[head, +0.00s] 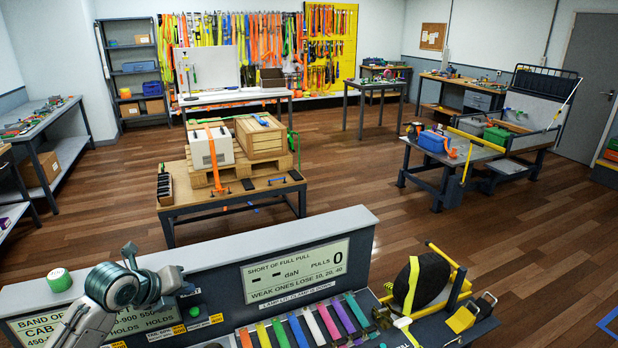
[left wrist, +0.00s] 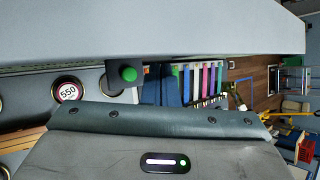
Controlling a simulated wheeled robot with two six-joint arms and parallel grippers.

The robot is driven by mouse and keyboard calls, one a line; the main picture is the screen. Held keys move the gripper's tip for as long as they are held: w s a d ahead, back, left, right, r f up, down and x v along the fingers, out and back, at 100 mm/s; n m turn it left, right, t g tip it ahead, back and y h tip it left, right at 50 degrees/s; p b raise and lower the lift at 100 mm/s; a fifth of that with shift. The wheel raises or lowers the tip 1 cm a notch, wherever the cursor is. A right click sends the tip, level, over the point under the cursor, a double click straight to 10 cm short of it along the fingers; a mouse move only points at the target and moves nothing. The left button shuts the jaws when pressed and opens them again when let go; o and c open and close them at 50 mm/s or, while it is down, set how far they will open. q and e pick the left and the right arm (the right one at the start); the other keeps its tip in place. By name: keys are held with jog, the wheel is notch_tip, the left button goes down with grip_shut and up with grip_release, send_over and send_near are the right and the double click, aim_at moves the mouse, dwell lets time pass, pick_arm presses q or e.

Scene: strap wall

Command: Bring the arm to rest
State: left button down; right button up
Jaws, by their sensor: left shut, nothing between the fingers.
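My left arm comes in from the lower left of the head view and bends over the front console (head: 342,220). My left gripper (head: 187,289) is shut and empty, a little above the console's lower panel, near a green button (head: 194,311). I cannot tell whether it touches anything. In the left wrist view, the green button (left wrist: 129,74) stands out from the console beside a round 550 label (left wrist: 69,92). A grey housing with a small white light fills the bottom of that view. My right gripper does not show.
Behind stands a table with crates (head: 262,136).

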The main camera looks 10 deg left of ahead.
pick_arm(q)
jog(key=s+d+f+n+g+y, duration=0.1)
jog(key=s+d+f+n, duration=0.2)
jog(key=s+f+n, duration=0.35)
jog(key=s+d+f+n+g, duration=0.1)
jog(key=s+d+f+n, duration=0.35)
jog(key=s+n, duration=0.2)
jog(key=s+d+f+n+g+y, duration=0.1)
jog(key=s+f+n, duration=0.1)
jog(key=s+n, duration=0.65)
jog(key=s+d+f+n+g+y, duration=0.1)
jog(key=s+f+n+g, duration=0.1)
jog(key=s+n, duration=0.65)
notch_tip(320, 180, down, 33)
jog(key=a+g+b, duration=0.1)
jog(key=a+b, duration=0.2)
jog(key=b, duration=0.2)
jog(key=s+f+b, duration=0.2)
jog(key=s+f, duration=0.7)
jog(key=f, duration=0.3)
jog(key=s+a+f+g+b, duration=0.1)
jog(key=s+f, duration=0.8)
jog(key=f, duration=0.4)
jog(key=shift+s+a+f+b, duration=0.2)
jog(key=shift+s+b, duration=0.1)
jog(key=shift+b, duration=0.1)
